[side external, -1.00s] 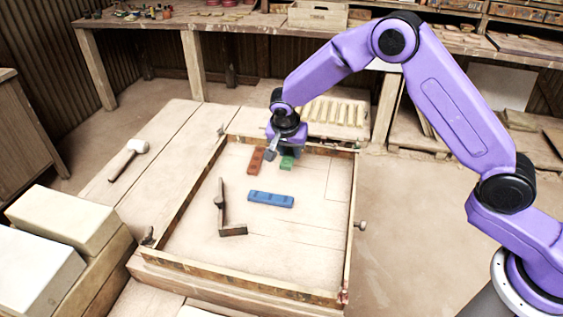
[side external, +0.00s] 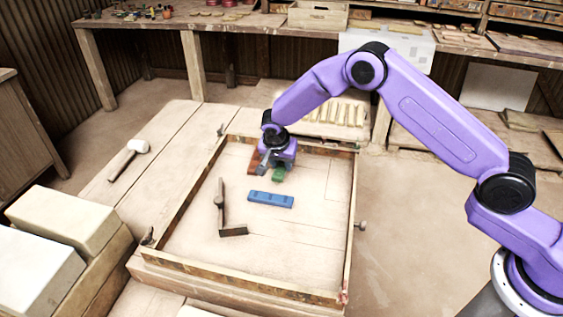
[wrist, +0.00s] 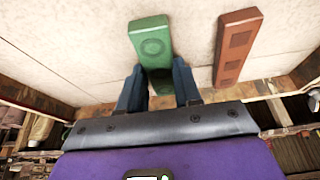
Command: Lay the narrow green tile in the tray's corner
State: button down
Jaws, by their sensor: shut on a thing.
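The narrow green tile (wrist: 150,45) is between the fingers of my gripper (wrist: 158,88) in the wrist view, with its far end sticking out beyond them. In the side external view the green tile (side external: 278,175) shows just below my gripper (side external: 270,169), inside the wooden tray (side external: 186,203), towards its back. My gripper is shut on it. I cannot tell whether the tile touches the tray floor. A red-brown tile (side external: 254,161) lies just left of the gripper in the side external view; it shows right of the green tile in the wrist view (wrist: 236,42).
A blue tile (side external: 270,199) lies mid-tray. A dark metal square (side external: 221,205) lies left of it. The tray's right side is clear. Clamp screws stick out of the frame, one at the right (side external: 360,225). A mallet (side external: 130,158) and pale blocks (side external: 65,220) are outside, left.

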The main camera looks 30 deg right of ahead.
jog(key=shift+f, duration=0.2)
jog(key=c, duration=0.8)
grip_release()
jog(key=v, duration=1.7)
jog(key=shift+d+r, duration=0.25)
jog(key=shift+r, duration=0.05)
jog(key=shift+s, duration=0.1)
